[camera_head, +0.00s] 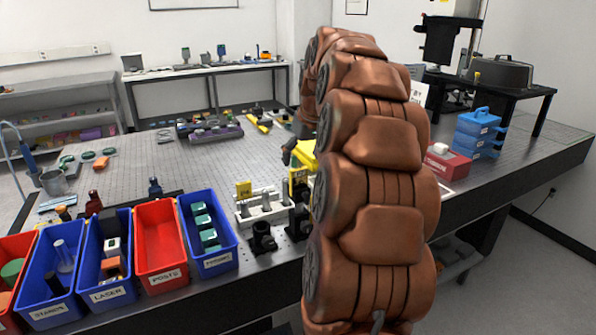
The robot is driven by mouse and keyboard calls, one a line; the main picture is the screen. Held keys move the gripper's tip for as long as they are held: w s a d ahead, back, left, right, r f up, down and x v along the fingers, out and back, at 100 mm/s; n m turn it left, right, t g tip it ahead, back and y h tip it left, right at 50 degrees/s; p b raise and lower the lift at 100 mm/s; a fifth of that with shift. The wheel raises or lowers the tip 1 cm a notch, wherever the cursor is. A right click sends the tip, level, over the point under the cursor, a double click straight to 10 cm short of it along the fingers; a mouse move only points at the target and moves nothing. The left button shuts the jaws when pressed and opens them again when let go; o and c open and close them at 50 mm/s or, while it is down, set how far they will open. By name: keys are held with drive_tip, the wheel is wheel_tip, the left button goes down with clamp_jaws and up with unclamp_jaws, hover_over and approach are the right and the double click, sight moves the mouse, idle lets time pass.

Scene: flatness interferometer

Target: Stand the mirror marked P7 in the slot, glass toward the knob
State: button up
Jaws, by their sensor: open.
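A pale rack (265,213) with upright posts stands near the front edge of the bench. I cannot tell which piece is the mirror marked P7, nor which way any glass faces. A black round fitting (262,238) stands in front of the rack; I cannot tell if it is the knob. The slot is not clear.
Front bins run along the left: blue (210,262), red (160,275), and more blue. A red box (447,165) and blue stacked cases (478,133) stand right. The perforated bench (130,180) has free room behind the bins.

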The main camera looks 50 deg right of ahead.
drive_tip(key=shift+b+v, duration=0.3)
drive_tip(key=shift+v, duration=1.85)
drive_tip(key=s+a+f+n+g+y, duration=0.15)
drive_tip(key=a+f, duration=0.25)
drive_tip(key=a, duration=0.7)
drive_tip(key=s+a+f+n+g, duration=0.1)
drive_tip(key=s+a+f, duration=0.25)
drive_tip(key=a, duration=0.85)
drive_tip(key=s+a+f+g, duration=0.1)
drive_tip(key=s+a+f, duration=0.3)
drive_tip(key=s, duration=0.3)
drive_tip(key=s+a+f+n+g, duration=0.1)
drive_tip(key=s+a+f, duration=0.4)
drive_tip(key=s, duration=0.2)
drive_tip(key=s+a+f+g, duration=0.1)
drive_tip(key=s+a+f, duration=0.3)
drive_tip(key=s+f, duration=0.1)
drive_tip(key=shift+s+g, duration=0.35)
drive_tip(key=shift+s, duration=0.55)
drive_tip(key=shift+a, duration=0.15)
